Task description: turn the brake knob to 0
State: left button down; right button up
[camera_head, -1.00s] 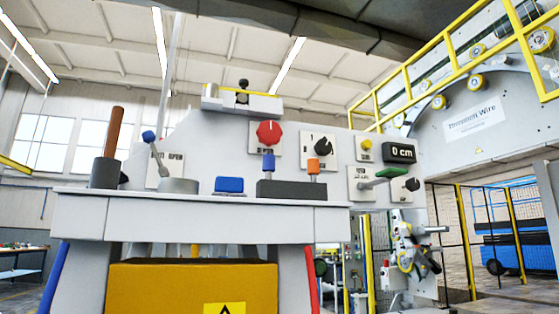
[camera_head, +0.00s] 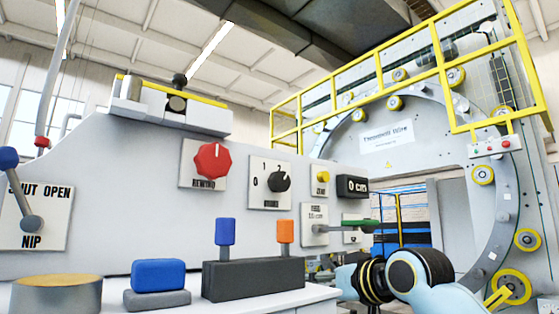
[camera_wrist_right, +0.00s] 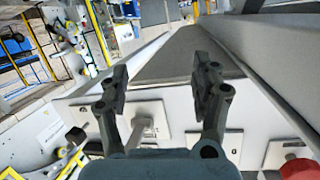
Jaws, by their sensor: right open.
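The brake knob (camera_head: 279,182) is black and sits on a white plate (camera_head: 258,197) marked 0, 1 and 2, between the red rewind knob (camera_head: 213,161) and the yellow button (camera_head: 322,177). It appears turned away from the 0 on the left; its exact setting is too small to tell. My right arm enters at the lower right of the head view, well below and right of the knob. My right gripper (camera_wrist_right: 162,92) is open and empty in the wrist view, fingers apart in front of the panel. The brake knob is not clearly identifiable there. My left gripper is out of view.
A shelf carries a dark block (camera_head: 254,278) with blue and orange levers, a blue button (camera_head: 158,275) and a round drum (camera_head: 57,294). The green-handled lever (camera_head: 345,227) juts out at the panel's right. The wrist view shows a grey lever (camera_wrist_right: 140,132) and a red knob (camera_wrist_right: 300,169).

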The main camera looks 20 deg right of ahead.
aim_at(283, 183)
jog(key=s+a+r+n+t+y+p, duration=0.15)
jog(key=s+r, duration=0.25)
jog(key=r, duration=0.6)
jog(key=s+a+r+n+t+y+p, duration=0.1)
jog(key=s+a+r, duration=0.15)
jog(key=r, duration=0.75)
jog(key=p+x, duration=0.3)
jog(key=x, duration=0.5)
jog(key=shift+w+a+r, duration=0.1)
jog(key=shift+w+a, duration=0.1)
jog(key=shift+a, duration=0.05)
jog(key=shift+w+a, duration=0.15)
jog(key=shift+w, duration=0.5)
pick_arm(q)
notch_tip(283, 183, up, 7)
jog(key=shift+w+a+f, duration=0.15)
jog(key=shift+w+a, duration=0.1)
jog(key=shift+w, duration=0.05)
pick_arm(e)
jog(key=c, duration=1.2)
